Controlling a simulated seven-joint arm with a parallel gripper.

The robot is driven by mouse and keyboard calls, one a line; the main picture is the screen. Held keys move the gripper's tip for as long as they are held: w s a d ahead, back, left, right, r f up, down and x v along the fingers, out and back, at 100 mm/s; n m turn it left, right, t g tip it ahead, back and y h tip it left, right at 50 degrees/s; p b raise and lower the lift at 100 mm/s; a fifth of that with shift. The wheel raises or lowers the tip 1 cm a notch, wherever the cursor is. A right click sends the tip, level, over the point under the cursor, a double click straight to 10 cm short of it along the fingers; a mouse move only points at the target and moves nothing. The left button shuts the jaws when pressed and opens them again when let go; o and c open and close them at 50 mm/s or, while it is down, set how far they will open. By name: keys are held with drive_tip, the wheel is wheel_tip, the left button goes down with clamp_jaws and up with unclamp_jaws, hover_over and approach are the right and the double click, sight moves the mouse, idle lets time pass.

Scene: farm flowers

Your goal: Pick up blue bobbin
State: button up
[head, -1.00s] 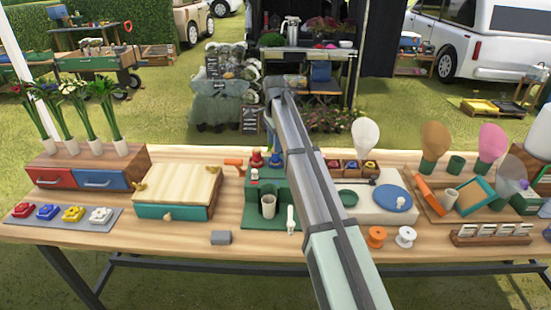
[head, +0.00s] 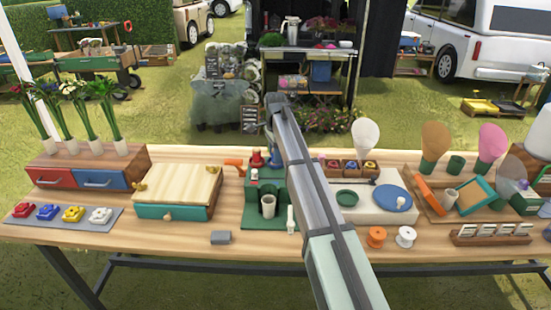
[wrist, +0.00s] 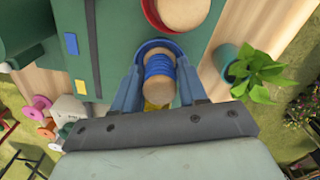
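In the wrist view, a spool with blue thread, the blue bobbin (wrist: 160,68), lies between the two blue fingers of my gripper (wrist: 161,72). The fingers flank it closely and look open, with narrow gaps; contact is hard to judge. A blue round rim (wrist: 158,43) shows just beyond the bobbin, by the green stand (wrist: 105,40). In the head view, a blue piece (head: 275,160) stands on the green stand (head: 280,190), while my arm hides part of that area.
A red-rimmed round piece with a wooden top (wrist: 182,10) is close beside the fingers. A potted green plant (wrist: 255,75) is to the right. In the head view, orange (head: 376,237) and white (head: 405,237) spools stand at the table's front, and a wooden box (head: 178,190) stands left.

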drive_tip(key=c, duration=0.7)
drive_tip(key=shift+r, duration=0.15)
